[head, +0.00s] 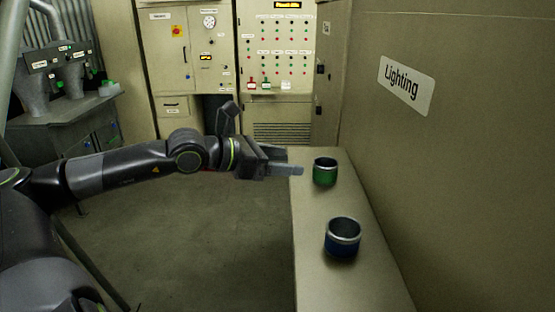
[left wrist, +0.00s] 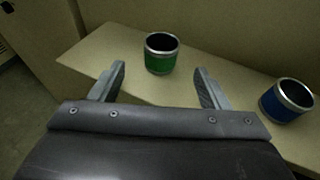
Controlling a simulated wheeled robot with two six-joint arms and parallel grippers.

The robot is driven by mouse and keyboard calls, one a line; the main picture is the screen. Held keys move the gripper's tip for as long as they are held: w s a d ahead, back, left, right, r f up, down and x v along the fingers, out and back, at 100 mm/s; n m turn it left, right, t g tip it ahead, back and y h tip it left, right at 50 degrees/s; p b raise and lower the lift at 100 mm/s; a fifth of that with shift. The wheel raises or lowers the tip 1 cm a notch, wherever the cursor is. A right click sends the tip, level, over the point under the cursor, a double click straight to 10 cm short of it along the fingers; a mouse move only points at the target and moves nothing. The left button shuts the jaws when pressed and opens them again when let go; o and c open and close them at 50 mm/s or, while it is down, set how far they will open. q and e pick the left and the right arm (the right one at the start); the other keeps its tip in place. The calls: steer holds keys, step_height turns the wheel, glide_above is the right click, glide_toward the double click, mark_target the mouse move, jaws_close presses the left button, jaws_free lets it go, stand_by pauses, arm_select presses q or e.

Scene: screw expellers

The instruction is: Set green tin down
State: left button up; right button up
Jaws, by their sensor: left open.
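The green tin (head: 325,173) has a silver rim and stands upright on a narrow pale bench (head: 314,239) along the right wall. It also shows in the left wrist view (left wrist: 161,57), beyond the fingers and between them. My left gripper (head: 299,171) is open and empty, just left of the green tin and apart from it. In the left wrist view the fingers of my left gripper (left wrist: 158,82) are spread wide. My right gripper is not in view.
A blue tin (head: 342,238) with a silver rim stands nearer on the same bench, and in the left wrist view (left wrist: 287,101) it is right of the fingers. A wall with a "Lighting" sign (head: 406,85) borders the bench. Control cabinets (head: 277,50) stand behind. Open floor lies left.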

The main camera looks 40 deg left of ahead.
arm_select(q)
steer(key=shift+s+a+r, duration=0.15)
steer(key=shift+s, duration=0.2)
stand_by(0.3)
